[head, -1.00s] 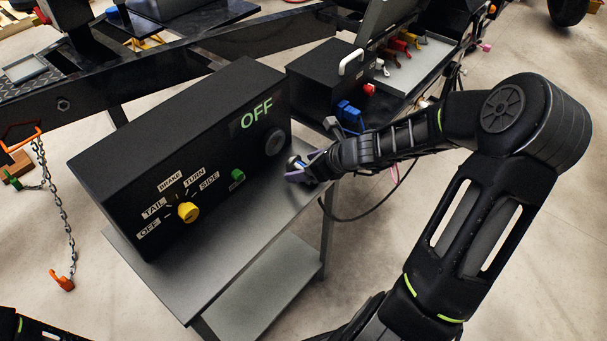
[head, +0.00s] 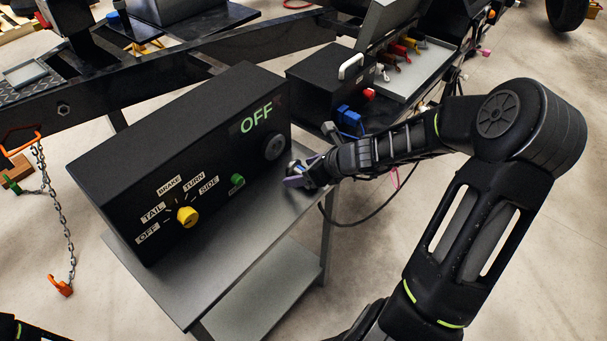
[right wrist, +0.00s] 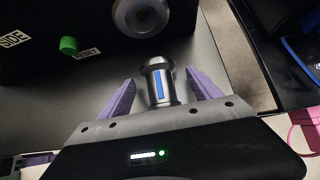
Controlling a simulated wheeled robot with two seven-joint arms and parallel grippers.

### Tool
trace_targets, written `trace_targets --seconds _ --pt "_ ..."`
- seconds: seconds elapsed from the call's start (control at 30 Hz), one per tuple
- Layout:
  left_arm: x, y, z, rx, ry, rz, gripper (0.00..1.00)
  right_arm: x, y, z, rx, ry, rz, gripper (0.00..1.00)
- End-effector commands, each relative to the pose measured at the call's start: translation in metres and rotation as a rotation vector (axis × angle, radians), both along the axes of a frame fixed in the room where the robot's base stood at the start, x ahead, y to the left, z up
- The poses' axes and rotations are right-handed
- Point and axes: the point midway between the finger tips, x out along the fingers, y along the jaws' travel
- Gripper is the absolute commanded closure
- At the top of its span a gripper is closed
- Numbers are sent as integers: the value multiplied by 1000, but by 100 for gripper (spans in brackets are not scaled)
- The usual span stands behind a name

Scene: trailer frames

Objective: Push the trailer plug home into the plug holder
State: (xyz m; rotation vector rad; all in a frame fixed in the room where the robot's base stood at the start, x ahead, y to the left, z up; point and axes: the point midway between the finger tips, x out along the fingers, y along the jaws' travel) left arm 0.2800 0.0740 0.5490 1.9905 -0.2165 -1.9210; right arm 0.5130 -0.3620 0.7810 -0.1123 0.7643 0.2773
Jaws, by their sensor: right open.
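A silver cylindrical plug with a blue stripe (right wrist: 161,84) is between the purple fingers of my right gripper (right wrist: 161,90). Gaps show on both sides, so the open fingers are not closed on it. In the head view my right gripper (head: 303,174) is low at the right end of the black control box, over the grey cart top, and mostly hides the plug. A round grey socket (head: 275,147) on the box's front face also shows in the right wrist view (right wrist: 143,14), just beyond the plug and apart from it in the picture. My left gripper is out of view.
The black control box (head: 170,150) has a yellow knob (head: 187,217), a green button (head: 237,180) and an OFF display. It stands on a grey cart (head: 250,225). A dark cable (head: 365,214) loops beside the cart. A toolbox with blue and red connectors is behind.

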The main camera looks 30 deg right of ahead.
Motion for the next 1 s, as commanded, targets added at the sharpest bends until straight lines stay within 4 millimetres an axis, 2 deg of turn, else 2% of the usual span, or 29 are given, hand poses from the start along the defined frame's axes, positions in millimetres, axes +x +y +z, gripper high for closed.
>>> trace_targets --seconds 0.5,1.0 --pt "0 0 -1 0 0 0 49 0 0 0 0 0 0 27" --pt "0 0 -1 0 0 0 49 0 0 0 0 0 0 68"
